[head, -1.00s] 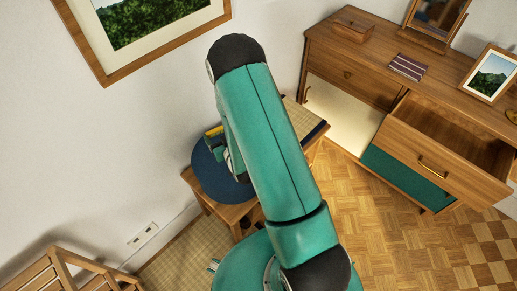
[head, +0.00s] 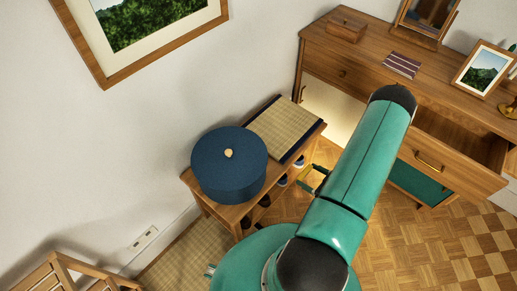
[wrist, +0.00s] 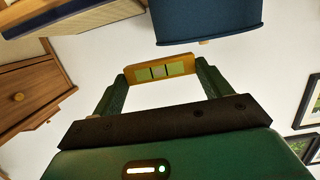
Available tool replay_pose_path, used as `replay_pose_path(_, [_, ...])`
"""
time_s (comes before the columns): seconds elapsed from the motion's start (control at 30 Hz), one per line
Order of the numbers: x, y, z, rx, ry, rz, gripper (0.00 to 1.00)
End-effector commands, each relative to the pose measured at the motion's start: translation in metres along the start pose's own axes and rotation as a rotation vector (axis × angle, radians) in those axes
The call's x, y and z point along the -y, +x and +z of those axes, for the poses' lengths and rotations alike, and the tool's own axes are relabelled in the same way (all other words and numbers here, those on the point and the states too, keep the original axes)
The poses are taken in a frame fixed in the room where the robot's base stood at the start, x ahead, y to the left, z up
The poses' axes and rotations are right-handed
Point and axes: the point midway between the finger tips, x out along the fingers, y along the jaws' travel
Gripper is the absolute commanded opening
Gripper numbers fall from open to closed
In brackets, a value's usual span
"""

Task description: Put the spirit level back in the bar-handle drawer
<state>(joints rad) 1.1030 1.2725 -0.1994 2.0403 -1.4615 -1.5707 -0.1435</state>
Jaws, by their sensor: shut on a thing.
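The spirit level is a short yellow bar with pale green windows (wrist: 160,69), held across between the fingertips in the wrist view. My gripper (wrist: 161,72) is shut on it. In the head view a yellow bit of the level (head: 311,181) shows left of my arm, beside the low bench and above the floor; the rest is hidden behind my arm. The bar-handle drawer (head: 465,165) stands pulled out of the dresser at the right, with a brass bar handle. Part of its inside shows, and my arm covers its left end.
A low bench (head: 316,133) with a woven top carries a round blue box (head: 228,178). Parquet floor is clear in front.

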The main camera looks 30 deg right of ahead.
Motion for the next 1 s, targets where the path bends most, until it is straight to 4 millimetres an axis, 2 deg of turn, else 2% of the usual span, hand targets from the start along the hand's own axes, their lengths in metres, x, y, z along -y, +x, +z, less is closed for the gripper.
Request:
replay_pose_path(0.07, [0.003, -0.009, 0.004, 0.0, 0.0, -0.006, 0.51])
replay_pose_path(0.17, [0.006, -0.004, 0.008, -0.001, -0.001, -0.013, 0.51])
replay_pose_path(0.57, [0.009, 0.088, 0.026, -0.001, -0.002, -0.015, 0.51])
replay_pose_path(0.7, [0.009, 0.114, 0.049, 0.0, -0.001, -0.013, 0.51])
replay_pose_path(0.8, [0.01, 0.128, 0.06, 0.001, -0.001, -0.013, 0.51])
replay_pose_path(1.0, [0.009, 0.142, 0.071, 0.0, -0.001, -0.012, 0.51])
